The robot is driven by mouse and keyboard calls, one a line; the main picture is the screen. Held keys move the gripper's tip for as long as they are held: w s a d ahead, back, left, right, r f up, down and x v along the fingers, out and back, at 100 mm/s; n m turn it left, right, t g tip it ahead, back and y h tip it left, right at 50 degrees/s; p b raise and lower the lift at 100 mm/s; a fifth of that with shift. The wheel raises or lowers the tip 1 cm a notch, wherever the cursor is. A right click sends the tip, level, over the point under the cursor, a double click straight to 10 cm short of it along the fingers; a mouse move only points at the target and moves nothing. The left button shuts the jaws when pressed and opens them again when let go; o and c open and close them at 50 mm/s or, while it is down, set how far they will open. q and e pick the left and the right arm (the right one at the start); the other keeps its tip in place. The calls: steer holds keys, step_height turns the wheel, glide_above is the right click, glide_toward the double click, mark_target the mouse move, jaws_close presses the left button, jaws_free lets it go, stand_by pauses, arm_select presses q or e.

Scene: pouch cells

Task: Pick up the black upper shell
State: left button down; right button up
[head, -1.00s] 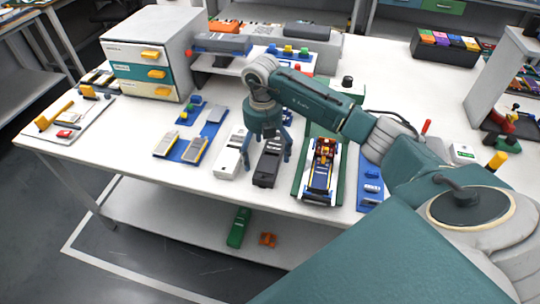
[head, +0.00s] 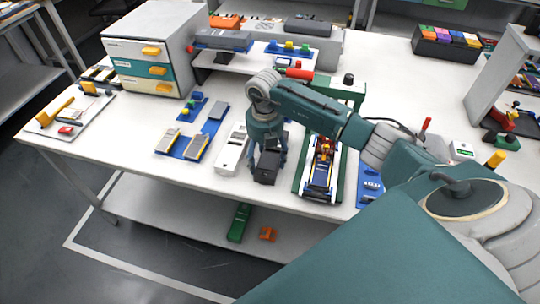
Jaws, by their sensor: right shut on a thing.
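The black upper shell (head: 266,168) is on the white table, between the white shell (head: 232,150) on its left and the green-framed fixture (head: 339,180) on its right. My right gripper (head: 267,160) points down over the black shell, with its fingers around it. It is shut on the shell, and the gripper hides the shell's far part. I cannot tell whether the shell is still touching the table. My left gripper is not in view.
A blue tray with grey cells (head: 182,147) lies further left. A drawer cabinet (head: 150,50) stands at the back left. A blue plate (head: 370,186) lies right of the fixture. The front table edge is close to the shell.

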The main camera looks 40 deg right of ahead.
mark_target(265, 158)
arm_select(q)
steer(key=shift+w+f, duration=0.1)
arm_select(e)
steer(key=shift+r, duration=0.15)
steer(key=shift+r, duration=0.25)
step_height(265, 158, up, 2)
steer(key=shift+s+a+r+b, duration=0.15)
steer(key=shift+r+b, duration=0.1)
steer(key=shift+b, duration=0.6)
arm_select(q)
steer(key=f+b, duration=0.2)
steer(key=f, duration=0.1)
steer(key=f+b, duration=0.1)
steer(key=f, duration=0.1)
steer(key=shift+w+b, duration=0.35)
arm_select(e)
steer(key=s+a, duration=1.1)
steer(key=a, duration=0.2)
steer(key=shift+s+a, duration=0.2)
steer(key=shift+r, duration=0.2)
